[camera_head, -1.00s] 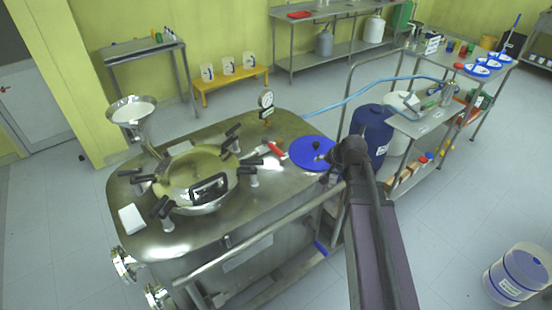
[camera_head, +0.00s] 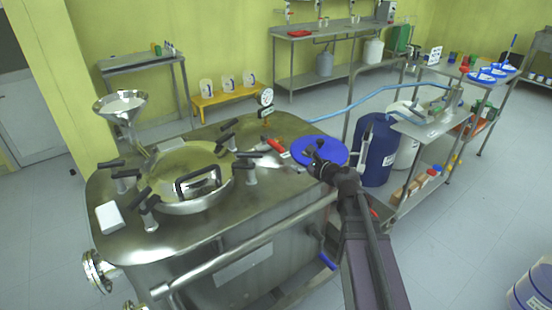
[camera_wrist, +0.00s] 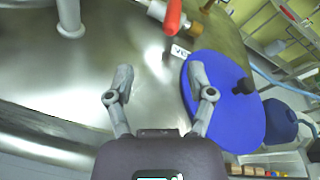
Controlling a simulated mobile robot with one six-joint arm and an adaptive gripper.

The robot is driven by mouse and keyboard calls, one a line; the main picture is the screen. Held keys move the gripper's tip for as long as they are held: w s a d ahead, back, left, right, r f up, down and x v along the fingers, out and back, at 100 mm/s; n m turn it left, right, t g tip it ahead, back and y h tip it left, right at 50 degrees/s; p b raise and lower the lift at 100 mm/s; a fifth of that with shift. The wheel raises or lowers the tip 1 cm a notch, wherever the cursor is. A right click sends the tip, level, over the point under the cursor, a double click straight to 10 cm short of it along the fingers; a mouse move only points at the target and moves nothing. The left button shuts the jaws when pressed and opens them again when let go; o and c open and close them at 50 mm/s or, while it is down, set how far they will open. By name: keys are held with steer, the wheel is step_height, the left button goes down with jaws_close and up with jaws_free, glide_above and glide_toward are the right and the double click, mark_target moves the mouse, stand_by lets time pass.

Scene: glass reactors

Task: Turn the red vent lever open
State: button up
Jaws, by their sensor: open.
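The red vent lever (camera_head: 276,145) sits on top of the steel reactor (camera_head: 215,226), between the round hatch and a blue disc. In the wrist view the red lever (camera_wrist: 173,16) shows at the top, ahead of my gripper and a little right of its middle. My gripper (camera_head: 312,155) is at the right end of the reactor top, over the blue disc's left part in the head view. In the wrist view my gripper (camera_wrist: 158,88) has its two fingers spread apart with nothing between them. The fingers do not touch the lever.
A hatch (camera_head: 190,170) with several black-handled clamps stands left of the lever. A pressure gauge (camera_head: 266,97) rises behind it. A blue drum (camera_head: 376,150) stands to the right.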

mark_target(276, 146)
steer(key=f+m+t+b, duration=0.1)
steer(key=m+b, duration=0.1)
steer(key=w+f+m+t+b, duration=0.1)
steer(key=m+b, duration=0.1)
steer(key=m, duration=0.1)
steer(key=shift+a+f+y, duration=0.1)
steer(key=shift+f+y, duration=0.1)
steer(key=shift+y, duration=0.1)
steer(key=shift+w+f+m+t+b, duration=0.15)
steer(key=shift+m+t+b, duration=0.3)
steer(key=shift+m, duration=1.15)
steer(key=shift+w, duration=0.1)
steer(key=x, duration=1.3)
steer(key=shift+w+a, duration=0.2)
steer(key=shift+w, duration=0.05)
jaws_close()
